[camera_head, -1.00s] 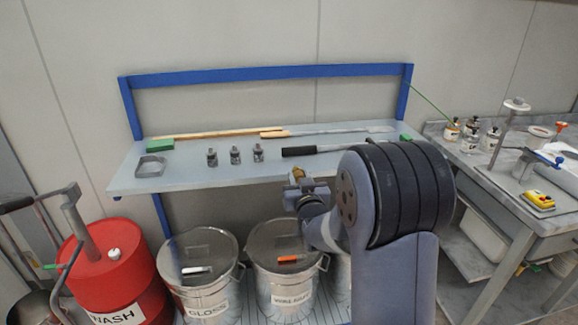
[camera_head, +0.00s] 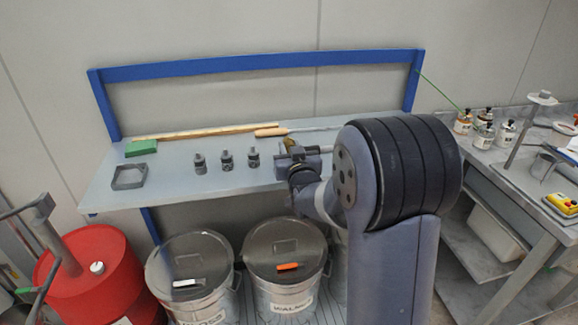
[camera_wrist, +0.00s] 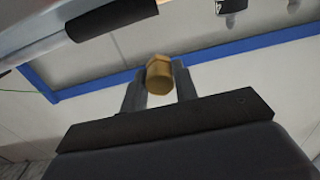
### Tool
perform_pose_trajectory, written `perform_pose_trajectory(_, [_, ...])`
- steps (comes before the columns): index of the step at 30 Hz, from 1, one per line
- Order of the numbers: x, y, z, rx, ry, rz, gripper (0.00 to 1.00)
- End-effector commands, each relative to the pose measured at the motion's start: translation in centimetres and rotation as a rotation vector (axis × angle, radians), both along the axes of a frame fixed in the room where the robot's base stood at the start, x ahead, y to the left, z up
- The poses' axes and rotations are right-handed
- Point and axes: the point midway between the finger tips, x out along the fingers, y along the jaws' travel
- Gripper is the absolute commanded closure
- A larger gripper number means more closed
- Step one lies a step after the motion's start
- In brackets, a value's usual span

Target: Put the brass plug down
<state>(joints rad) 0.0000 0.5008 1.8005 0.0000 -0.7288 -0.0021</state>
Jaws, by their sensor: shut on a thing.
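The brass plug (camera_wrist: 159,76) is a short gold-coloured piece with a faceted head, held between the two fingers of my gripper (camera_wrist: 160,88) in the wrist view. The plug shows there only as a small brass spot, largely hidden by my gripper. I cannot tell whether it touches the shelf.
Several dark metal fittings (camera_head: 227,160) stand on the shelf. A square grey tray (camera_head: 129,176) and a green block (camera_head: 141,148) are at its left. Long-handled tools lie along the back. Lidded cans (camera_head: 285,252) and a red drum (camera_head: 100,278) stand below.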

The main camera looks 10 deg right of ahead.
Motion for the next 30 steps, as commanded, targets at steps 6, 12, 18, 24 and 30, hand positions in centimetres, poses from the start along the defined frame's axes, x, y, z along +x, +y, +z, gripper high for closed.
perform_pose_trajectory(6, [0.0,0.0,-2.7,0.0,0.001,0.0,1.0])
perform_pose_trajectory(12, [0.0,0.0,-5.0,0.0,0.003,0.0,1.0])
perform_pose_trajectory(18, [0.0,0.0,-6.5,0.0,-0.001,0.0,1.0])
perform_pose_trajectory(24, [0.0,0.0,-6.5,0.0,-0.002,0.0,1.0])
perform_pose_trajectory(30, [0.0,0.0,-6.9,0.0,-0.002,0.0,1.0])
